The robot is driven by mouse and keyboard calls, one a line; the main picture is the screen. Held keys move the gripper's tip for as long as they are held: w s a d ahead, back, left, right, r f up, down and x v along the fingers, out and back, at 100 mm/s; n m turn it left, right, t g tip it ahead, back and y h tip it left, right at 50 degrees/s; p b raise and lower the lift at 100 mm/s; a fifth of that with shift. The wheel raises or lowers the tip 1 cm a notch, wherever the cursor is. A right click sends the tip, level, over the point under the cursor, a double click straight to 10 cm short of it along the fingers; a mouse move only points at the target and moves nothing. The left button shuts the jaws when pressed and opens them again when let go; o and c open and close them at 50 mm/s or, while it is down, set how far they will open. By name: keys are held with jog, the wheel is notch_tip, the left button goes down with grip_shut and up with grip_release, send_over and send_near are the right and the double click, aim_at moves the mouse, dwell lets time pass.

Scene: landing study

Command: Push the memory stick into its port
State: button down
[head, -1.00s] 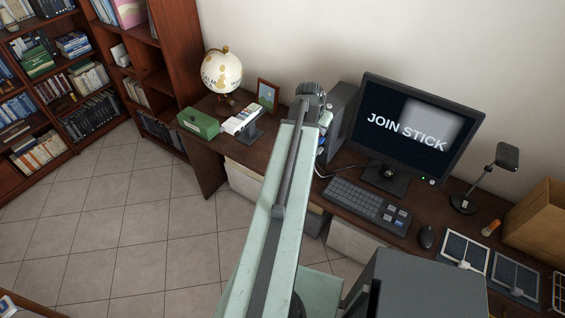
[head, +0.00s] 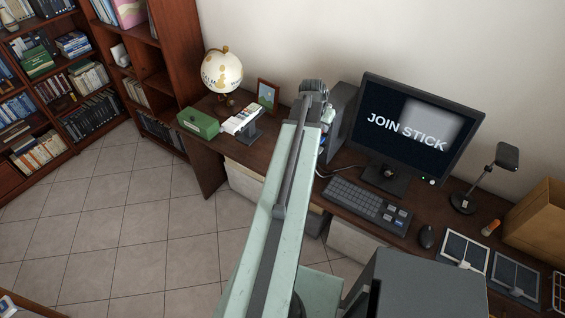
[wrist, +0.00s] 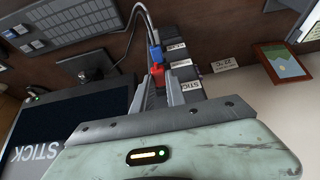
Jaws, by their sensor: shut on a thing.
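In the wrist view my gripper (wrist: 159,84) is shut on a small red piece, which I take to be the memory stick (wrist: 157,75). Its far end is at the labelled face of the dark computer case (wrist: 190,92). I cannot tell whether it is inside the port, as the port is hidden. A blue plug (wrist: 155,52) with a grey cable sits just beyond the red piece. In the head view the case (head: 343,110) stands left of the monitor, and my arm's end covers its front and my fingertips.
The monitor (head: 415,125) reads "JOIN STICK". The keyboard (head: 365,202) lies in front of it. A picture frame (head: 268,95), a globe (head: 222,70) and a green box (head: 198,123) stand left of my arm. A desk lamp (head: 490,175) stands at the right.

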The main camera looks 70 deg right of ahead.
jog(key=shift+d, duration=0.2)
dwell(0.7)
jog(key=c, duration=1.3)
grip_release()
jog(key=shift+s, duration=0.1)
jog(key=p+v, duration=0.7)
jog(key=shift+a+r, duration=0.15)
jog(key=shift+r, duration=0.2)
